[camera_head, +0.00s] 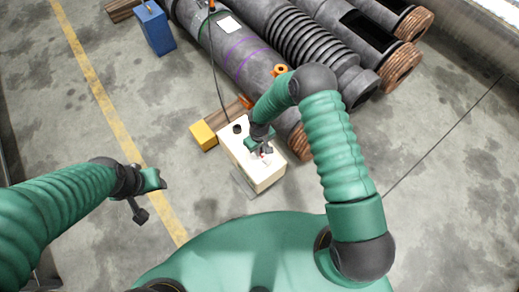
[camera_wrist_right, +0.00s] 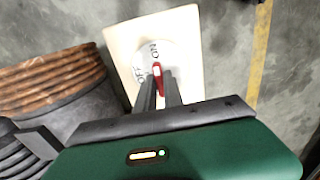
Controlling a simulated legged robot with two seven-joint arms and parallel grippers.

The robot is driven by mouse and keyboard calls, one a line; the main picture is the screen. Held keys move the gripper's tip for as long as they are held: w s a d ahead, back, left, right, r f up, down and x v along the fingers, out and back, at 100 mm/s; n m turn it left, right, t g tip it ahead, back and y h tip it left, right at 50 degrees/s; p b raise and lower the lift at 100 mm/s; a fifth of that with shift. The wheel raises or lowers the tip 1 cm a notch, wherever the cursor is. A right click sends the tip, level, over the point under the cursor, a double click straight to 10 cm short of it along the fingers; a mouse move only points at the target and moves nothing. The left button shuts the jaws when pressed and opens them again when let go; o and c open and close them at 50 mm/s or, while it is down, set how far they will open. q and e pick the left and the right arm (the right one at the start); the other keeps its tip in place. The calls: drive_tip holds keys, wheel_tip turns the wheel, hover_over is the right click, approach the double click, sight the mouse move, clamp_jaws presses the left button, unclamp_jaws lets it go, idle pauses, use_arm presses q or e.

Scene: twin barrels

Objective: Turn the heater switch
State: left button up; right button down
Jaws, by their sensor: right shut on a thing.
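The heater box (camera_head: 262,181) is cream-white and stands on the floor in front of my body. In the right wrist view, its panel (camera_wrist_right: 122,42) carries a round grey dial marked ON and OFF. The red switch (camera_wrist_right: 157,68) sits on this dial, its visible end beside the ON mark. My right gripper (camera_wrist_right: 159,84) is shut on the red switch, with one dark finger on each side. In the head view, my right gripper (camera_head: 264,151) is over the box top and hides most of the dial. My left gripper (camera_head: 140,205) hangs over bare floor, away from the box; its finger gap is unclear.
A long dark barrel (camera_head: 235,55) with a purple band lies behind the box, with ribbed barrels (camera_head: 300,40) beside it. A yellow block (camera_head: 203,136) is left of the box. A blue container (camera_head: 154,30) stands farther back.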

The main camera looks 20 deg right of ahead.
drive_tip(key=shift+n, duration=0.3)
drive_tip(key=n+p, duration=0.1)
drive_tip(key=n, duration=0.2)
drive_tip(key=shift+r, duration=0.1)
drive_tip(key=n+p, duration=0.1)
drive_tip(key=n, duration=0.8)
drive_tip(key=shift+w+n, duration=0.1)
drive_tip(key=shift+n, duration=0.2)
drive_tip(key=n, duration=0.4)
drive_tip(key=shift+n+p, duration=0.3)
drive_tip(key=shift+p, duration=0.1)
drive_tip(key=c, duration=1.5)
unclamp_jaws()
drive_tip(key=shift+o, duration=0.2)
